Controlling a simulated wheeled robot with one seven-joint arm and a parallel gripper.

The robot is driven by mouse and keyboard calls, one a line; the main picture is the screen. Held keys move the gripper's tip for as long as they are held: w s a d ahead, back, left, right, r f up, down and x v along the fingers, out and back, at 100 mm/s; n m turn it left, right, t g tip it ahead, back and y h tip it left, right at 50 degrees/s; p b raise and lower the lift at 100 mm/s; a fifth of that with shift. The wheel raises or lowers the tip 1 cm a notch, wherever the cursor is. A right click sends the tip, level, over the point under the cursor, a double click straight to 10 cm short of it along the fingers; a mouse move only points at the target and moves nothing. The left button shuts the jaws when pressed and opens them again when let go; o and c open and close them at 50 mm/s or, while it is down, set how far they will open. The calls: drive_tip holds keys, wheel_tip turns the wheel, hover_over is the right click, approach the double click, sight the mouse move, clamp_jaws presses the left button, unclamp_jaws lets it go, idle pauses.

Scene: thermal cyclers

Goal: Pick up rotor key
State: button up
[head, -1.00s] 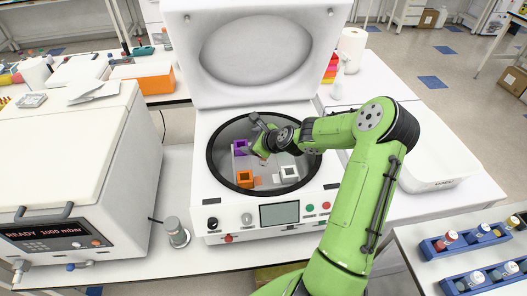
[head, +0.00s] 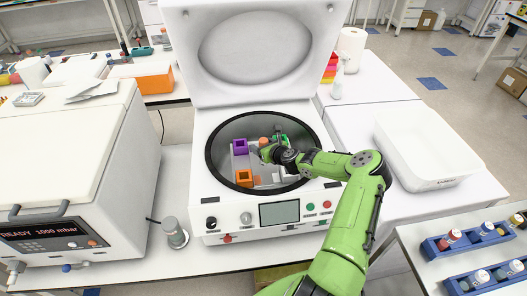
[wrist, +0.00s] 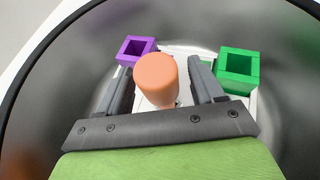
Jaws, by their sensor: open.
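The rotor key appears to be the salmon-coloured rounded cylinder (wrist: 156,78) in the wrist view, standing at the rotor's middle. In the head view its top (head: 263,141) shows inside the centrifuge bowl. My gripper (wrist: 161,84) is open, with one dark finger on each side of the cylinder and visible gaps. In the head view my gripper (head: 268,150) is down in the bowl beside it. The key's lower part is mostly hidden. I cannot tell how deep the fingers reach along it.
The centrifuge's lid (head: 258,50) stands open behind the bowl. Around the key are a purple bucket (head: 240,146), an orange bucket (head: 244,178) and a green bucket (wrist: 238,70). The dark bowl rim (head: 212,165) encloses them. A white tub (head: 425,150) stands at right.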

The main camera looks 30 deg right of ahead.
drive_tip(key=shift+x, duration=0.8)
drive_tip(key=shift+c, duration=0.2)
drive_tip(key=shift+r, duration=0.1)
clamp_jaws()
